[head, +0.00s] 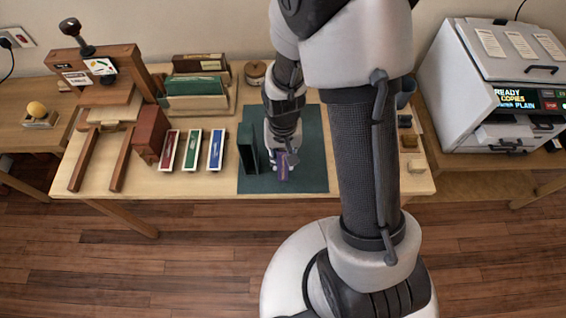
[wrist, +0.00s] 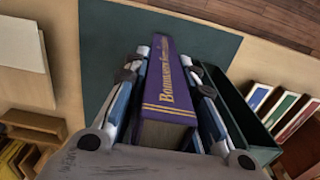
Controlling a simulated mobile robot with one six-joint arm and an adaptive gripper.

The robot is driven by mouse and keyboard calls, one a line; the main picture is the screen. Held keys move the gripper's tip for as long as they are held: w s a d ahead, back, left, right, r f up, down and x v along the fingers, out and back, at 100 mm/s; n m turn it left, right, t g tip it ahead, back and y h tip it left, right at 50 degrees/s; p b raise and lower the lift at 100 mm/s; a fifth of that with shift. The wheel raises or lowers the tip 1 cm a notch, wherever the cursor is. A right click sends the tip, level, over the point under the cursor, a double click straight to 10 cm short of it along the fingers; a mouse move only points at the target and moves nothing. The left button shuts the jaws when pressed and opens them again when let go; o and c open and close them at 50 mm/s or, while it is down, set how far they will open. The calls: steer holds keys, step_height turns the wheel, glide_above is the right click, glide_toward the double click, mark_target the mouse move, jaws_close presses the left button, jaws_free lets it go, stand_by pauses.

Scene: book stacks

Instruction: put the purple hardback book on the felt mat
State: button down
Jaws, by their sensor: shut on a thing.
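The purple hardback book (wrist: 165,90) with gold lettering on its spine is between the two fingers of my gripper (wrist: 168,75), which is shut on it. In the head view the purple book (head: 282,168) shows at the lower end of my gripper (head: 281,152), over the dark green felt mat (head: 311,150). The mat also shows in the wrist view (wrist: 105,45). I cannot tell whether the book's underside touches the mat. My arm hides part of the mat.
A dark green upright book or bookend (head: 248,150) stands on the mat just left of the purple book. Red, green and blue books (head: 192,151) lie further left. A wooden press (head: 103,100) stands at the left, a copier (head: 495,85) at the right. The mat's right front is clear.

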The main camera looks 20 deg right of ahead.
steer(key=shift+f+b, duration=0.35)
steer(key=shift+f, duration=1.15)
steer(key=shift+f, duration=0.1)
steer(key=c, duration=1.3)
jaws_free()
step_height(320, 180, up, 13)
steer(key=p, duration=0.4)
steer(key=shift+f, duration=0.2)
steer(key=shift+n+t, duration=0.4)
steer(key=shift+t, duration=0.2)
steer(key=r, duration=0.2)
steer(key=s+r, duration=0.1)
steer(key=r, duration=0.4)
steer(key=shift+s+r, duration=0.15)
steer(key=shift+r, duration=0.15)
steer(key=s+r+n+t, duration=0.1)
steer(key=s+r, duration=0.3)
steer(key=s+r+n+t, duration=0.1)
steer(key=s+r, duration=0.3)
steer(key=r, duration=0.1)
steer(key=s+r+t, duration=0.1)
steer(key=s+r, duration=0.3)
steer(key=s, duration=0.1)
steer(key=shift+d+r+n, duration=0.15)
steer(key=shift+r+n, duration=0.25)
